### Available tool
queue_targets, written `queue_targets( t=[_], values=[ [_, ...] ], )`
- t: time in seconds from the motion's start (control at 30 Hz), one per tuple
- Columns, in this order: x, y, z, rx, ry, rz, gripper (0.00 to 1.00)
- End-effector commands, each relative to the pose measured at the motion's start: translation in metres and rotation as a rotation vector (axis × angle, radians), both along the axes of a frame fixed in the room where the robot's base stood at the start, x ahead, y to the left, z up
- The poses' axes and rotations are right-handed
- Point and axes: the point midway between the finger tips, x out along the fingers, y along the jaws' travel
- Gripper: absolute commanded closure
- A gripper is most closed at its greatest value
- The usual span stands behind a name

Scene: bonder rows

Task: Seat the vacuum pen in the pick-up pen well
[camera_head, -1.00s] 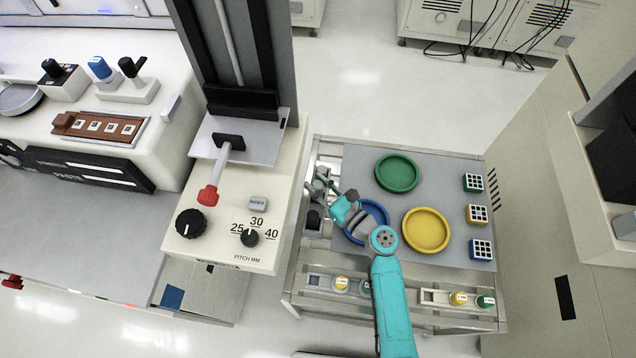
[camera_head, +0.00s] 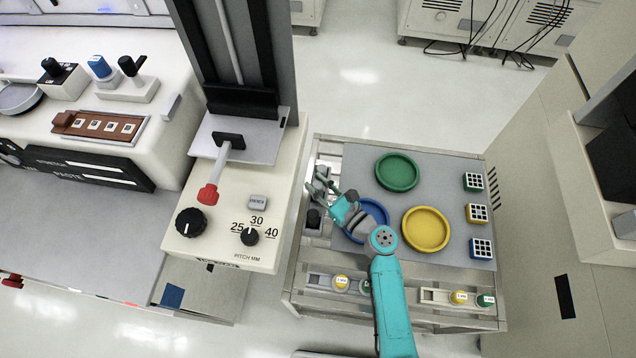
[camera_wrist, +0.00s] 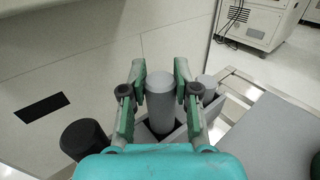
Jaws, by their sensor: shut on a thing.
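The vacuum pen appears to be the grey round-topped cylinder (camera_wrist: 160,98) in the wrist view. It stands upright between the green-padded fingers of my gripper (camera_wrist: 160,92), which is shut on it. Its lower end goes down among grey block walls (camera_wrist: 180,132), which look like the well; I cannot tell whether it is fully down. In the head view my gripper (camera_head: 322,187) is over the left edge of the cart, and the pen cannot be made out there.
A black cylinder (camera_wrist: 84,138) and a second grey cylinder (camera_wrist: 208,84) stand close to my gripper. The cart carries green (camera_head: 397,172), blue (camera_head: 378,212) and yellow (camera_head: 426,230) dishes. The cream machine (camera_head: 225,240) is close on the left.

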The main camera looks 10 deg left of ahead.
Motion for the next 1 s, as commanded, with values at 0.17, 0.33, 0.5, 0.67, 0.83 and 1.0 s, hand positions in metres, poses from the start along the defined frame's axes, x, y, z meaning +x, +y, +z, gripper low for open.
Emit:
queue_targets(
  t=[0.17, 0.33, 0.5, 0.67, 0.83, 1.0],
  values=[
    [0.0, 0.0, -0.004, 0.001, -0.001, 0.0, 1.0],
    [0.0, 0.0, -0.009, 0.0, 0.0, 0.0, 1.0],
    [0.0, 0.0, -0.013, 0.001, -0.001, 0.0, 1.0],
    [0.0, 0.0, -0.014, 0.0, 0.0, 0.0, 1.0],
    [0.0, 0.0, -0.014, -0.001, 0.001, -0.001, 0.57],
    [0.0, 0.0, -0.014, 0.0, 0.0, 0.0, 0.41]
  ],
)
